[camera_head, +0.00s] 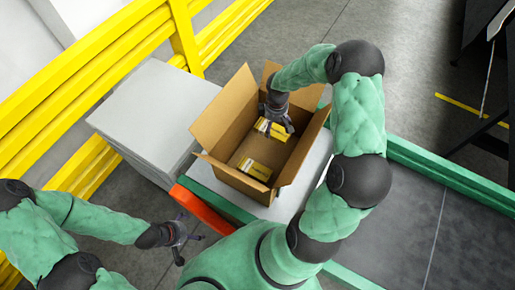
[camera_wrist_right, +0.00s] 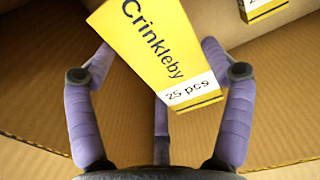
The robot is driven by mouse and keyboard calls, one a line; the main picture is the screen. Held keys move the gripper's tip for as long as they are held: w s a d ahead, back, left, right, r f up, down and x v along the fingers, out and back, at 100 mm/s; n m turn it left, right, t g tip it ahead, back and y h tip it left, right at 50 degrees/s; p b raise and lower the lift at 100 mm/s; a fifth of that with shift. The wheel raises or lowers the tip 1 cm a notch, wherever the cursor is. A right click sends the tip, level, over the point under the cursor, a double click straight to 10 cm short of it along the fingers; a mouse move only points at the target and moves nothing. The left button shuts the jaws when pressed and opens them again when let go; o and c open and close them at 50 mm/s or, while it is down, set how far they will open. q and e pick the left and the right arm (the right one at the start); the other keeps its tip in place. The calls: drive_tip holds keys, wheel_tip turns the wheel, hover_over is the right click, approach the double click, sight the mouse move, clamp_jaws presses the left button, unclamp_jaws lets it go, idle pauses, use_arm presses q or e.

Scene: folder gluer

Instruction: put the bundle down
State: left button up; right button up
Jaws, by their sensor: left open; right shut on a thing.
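The bundle (camera_head: 271,130), yellow with a white band, is inside an open cardboard box (camera_head: 228,116), near its far end. The right wrist view shows it close up as a yellow pack (camera_wrist_right: 158,45) marked "Crinkleby" and "25 pcs". My right gripper (camera_head: 278,117) reaches down into the box and is shut on this bundle; its purple fingers (camera_wrist_right: 160,75) stand on both sides of it. Whether the bundle touches the box floor I cannot tell. My left gripper (camera_head: 184,238) is open and empty, outside the box at the lower left.
A second yellow bundle (camera_head: 255,169) lies in the near part of the box; its edge shows in the wrist view (camera_wrist_right: 262,8). The box flaps stand open. A stack of grey sheets (camera_head: 155,110) and a yellow railing (camera_head: 185,38) are at the left.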

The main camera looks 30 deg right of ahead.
hover_over(272, 144)
wheel_tip(272, 144, down, 8)
drive_tip(key=shift+d+r, duration=0.1)
drive_tip(key=shift+r, duration=0.05)
wheel_tip(272, 144, down, 3)
drive_tip(key=shift+s+r, duration=0.1)
drive_tip(key=shift+f, duration=0.4)
drive_tip(key=shift+f+b, duration=0.1)
drive_tip(key=shift+b, duration=0.25)
drive_tip(key=o, duration=1.1)
